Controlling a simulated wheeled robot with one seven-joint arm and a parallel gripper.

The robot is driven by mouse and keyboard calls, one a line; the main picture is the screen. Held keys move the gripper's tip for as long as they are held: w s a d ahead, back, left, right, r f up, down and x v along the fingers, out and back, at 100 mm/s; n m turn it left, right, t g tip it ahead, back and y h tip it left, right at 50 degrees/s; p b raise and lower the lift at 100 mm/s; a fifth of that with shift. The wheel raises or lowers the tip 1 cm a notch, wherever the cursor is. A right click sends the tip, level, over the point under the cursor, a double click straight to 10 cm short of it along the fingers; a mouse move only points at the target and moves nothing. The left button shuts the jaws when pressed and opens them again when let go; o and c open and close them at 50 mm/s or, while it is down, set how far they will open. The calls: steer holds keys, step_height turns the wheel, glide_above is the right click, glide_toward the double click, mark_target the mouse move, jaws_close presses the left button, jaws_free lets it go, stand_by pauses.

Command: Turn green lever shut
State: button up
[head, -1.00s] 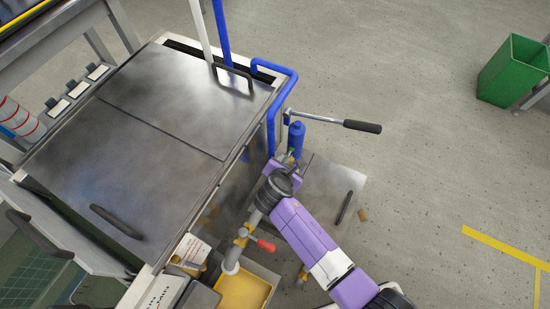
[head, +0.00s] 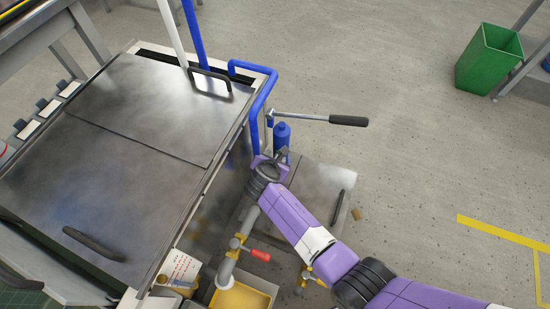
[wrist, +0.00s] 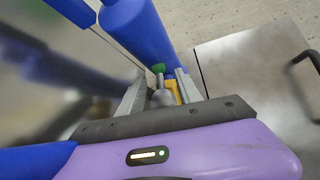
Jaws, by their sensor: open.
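A small green piece (wrist: 158,68), which looks like the green lever's end, shows just past my fingertips in the wrist view. A grey rounded fitting (wrist: 162,98) and a yellow part (wrist: 172,88) lie between the fingers. My gripper (wrist: 160,84) is open around them; I cannot tell whether a finger touches them. In the head view my gripper (head: 281,157) is at the bench's right side, just below a blue cylinder (head: 282,134). The green lever is hidden there by my gripper and the pipework.
A pump handle (head: 320,118) sticks out right above my gripper. The steel-topped bench (head: 150,120) stands left. Open floor lies right, with a green bin (head: 488,58).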

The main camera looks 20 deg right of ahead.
jaws_close()
